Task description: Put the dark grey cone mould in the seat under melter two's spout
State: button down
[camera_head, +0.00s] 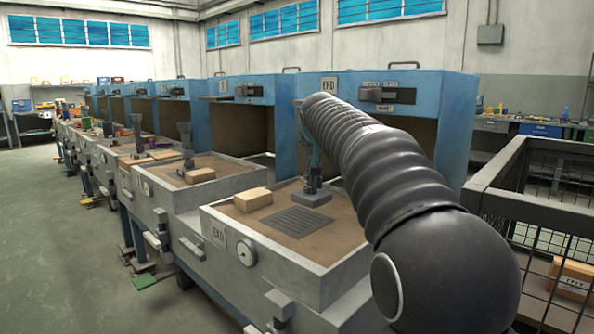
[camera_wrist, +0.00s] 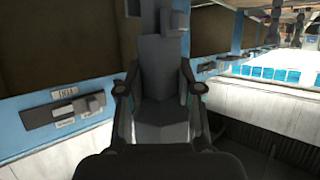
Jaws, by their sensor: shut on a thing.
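My gripper (camera_head: 313,165) points down over the nearest sand-coloured bed in the head view, small and partly behind my dark ribbed arm. In the wrist view my gripper (camera_wrist: 160,98) has its two fingers on either side of a dark grey thing (camera_wrist: 165,85) and is shut on it. A grey block (camera_head: 311,197) sits under my gripper on the bed; I cannot tell whether it is joined to the held thing. I cannot make out a cone shape. Melter two, its spout and the seat cannot be told apart with certainty.
A tan block (camera_head: 253,199) and a dark ribbed grate (camera_head: 296,221) lie on the near bed. Blue cabinets (camera_head: 400,88) stand behind the beds. A wire cage (camera_head: 540,165) with a labelled box (camera_head: 571,279) stands at right. The floor (camera_head: 60,240) at left is clear.

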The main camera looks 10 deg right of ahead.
jog(key=w+a+f, duration=0.3)
jog(key=w+f, duration=0.2)
jog(key=f, duration=0.2)
jog(key=shift+a+f+b, duration=0.15)
jog(key=shift+f+b, duration=0.1)
jog(key=shift+b, duration=0.15)
jog(key=shift+f, duration=0.1)
jog(key=c, duration=0.8)
grip_release()
jog(key=shift+f, duration=0.1)
jog(key=shift+o, duration=0.2)
jog(key=b+v, duration=0.1)
jog(key=v, duration=1.1)
jog(key=shift+b, duration=0.3)
